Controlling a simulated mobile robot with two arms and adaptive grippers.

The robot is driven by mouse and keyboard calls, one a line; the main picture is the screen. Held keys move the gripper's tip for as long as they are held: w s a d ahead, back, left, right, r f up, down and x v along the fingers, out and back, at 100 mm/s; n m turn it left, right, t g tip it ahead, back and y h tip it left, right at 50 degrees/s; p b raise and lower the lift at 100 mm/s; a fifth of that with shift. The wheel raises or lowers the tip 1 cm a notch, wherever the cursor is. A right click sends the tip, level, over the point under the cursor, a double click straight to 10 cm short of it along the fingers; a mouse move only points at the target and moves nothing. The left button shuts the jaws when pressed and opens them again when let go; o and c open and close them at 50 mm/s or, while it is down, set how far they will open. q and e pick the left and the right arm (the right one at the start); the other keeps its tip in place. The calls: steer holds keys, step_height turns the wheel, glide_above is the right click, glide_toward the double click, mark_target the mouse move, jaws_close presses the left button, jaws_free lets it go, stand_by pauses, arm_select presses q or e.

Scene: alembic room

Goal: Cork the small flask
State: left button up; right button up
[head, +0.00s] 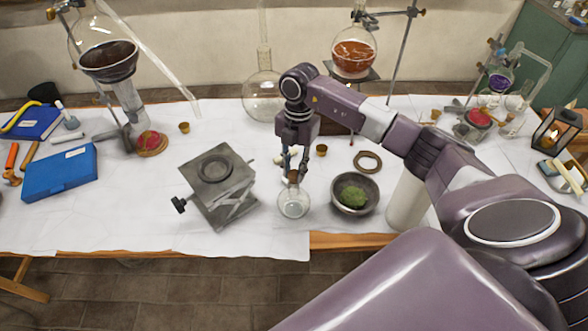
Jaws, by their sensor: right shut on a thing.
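The small flask (293,205) is a clear round glass vessel near the front edge of the white-covered table, and it looks upright. My right gripper (293,173) points down directly above it, with its fingers shut on a small brown cork (293,177). The cork is at the top of the flask's neck. I cannot tell whether it sits in the mouth or just over it. The fingers partly hide the cork and neck. My left gripper is not in view.
A grey lab jack (216,185) stands left of the flask, and a dark bowl with green matter (354,194) stands close on its right. A large round flask (263,97) and a cork ring (367,161) are behind. Clear cloth lies at the front left.

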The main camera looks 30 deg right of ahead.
mark_target(294, 173)
steer(key=shift+f+b, duration=0.3)
steer(key=shift+f, duration=0.3)
stand_by(1.8)
steer(key=o, duration=1.5)
steer(key=shift+r, duration=0.15)
steer(key=shift+r+p, duration=2.7)
steer(key=shift+r, duration=0.75)
